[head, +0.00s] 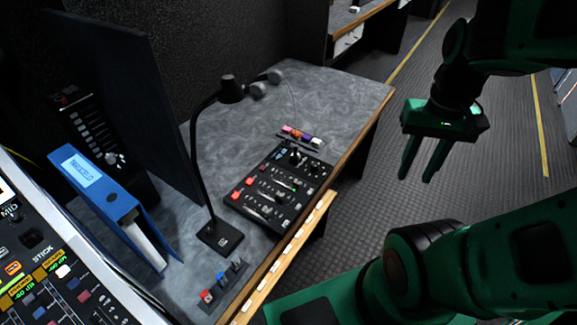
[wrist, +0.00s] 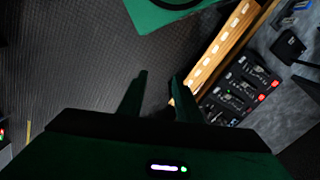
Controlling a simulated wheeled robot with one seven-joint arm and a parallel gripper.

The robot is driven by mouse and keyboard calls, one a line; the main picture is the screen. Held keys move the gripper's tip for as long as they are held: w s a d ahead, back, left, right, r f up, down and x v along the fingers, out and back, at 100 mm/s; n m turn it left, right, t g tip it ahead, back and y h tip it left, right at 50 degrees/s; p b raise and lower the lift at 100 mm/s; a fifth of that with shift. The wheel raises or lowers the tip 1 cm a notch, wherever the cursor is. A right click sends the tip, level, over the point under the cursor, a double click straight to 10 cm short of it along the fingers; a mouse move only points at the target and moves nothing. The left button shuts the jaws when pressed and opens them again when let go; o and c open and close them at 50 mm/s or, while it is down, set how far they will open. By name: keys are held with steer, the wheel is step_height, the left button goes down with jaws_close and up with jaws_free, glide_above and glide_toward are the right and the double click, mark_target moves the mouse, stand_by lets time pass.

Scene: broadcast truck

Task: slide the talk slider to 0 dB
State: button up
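A black control panel (head: 277,188) with red buttons, small knobs and several short sliders lies on the grey desk. It also shows in the wrist view (wrist: 240,93) at the right. I cannot read its labels, so I cannot tell which slider is the talk slider or where it is set. My gripper (head: 416,178) is green, with two fingers apart and nothing between them. It hangs over the floor, right of the desk and well away from the panel. In the wrist view, my gripper (wrist: 160,76) points at bare floor, left of the wooden edge.
A black gooseneck lamp (head: 193,150) stands left of the panel. A blue binder (head: 100,192), a black fader unit (head: 95,130) and a mixing console (head: 50,270) are further left. A slotted wooden strip (head: 290,250) runs along the desk front. The aisle floor (head: 370,205) is clear.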

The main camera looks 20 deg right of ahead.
steer(key=shift+w+d, duration=0.15)
steer(key=shift+w, duration=0.05)
steer(key=n, duration=1.4)
glide_above(297, 182)
step_height(297, 182, down, 10)
steer(key=r, duration=0.1)
step_height(297, 182, down, 11)
steer(key=shift+d, duration=0.1)
jaws_close()
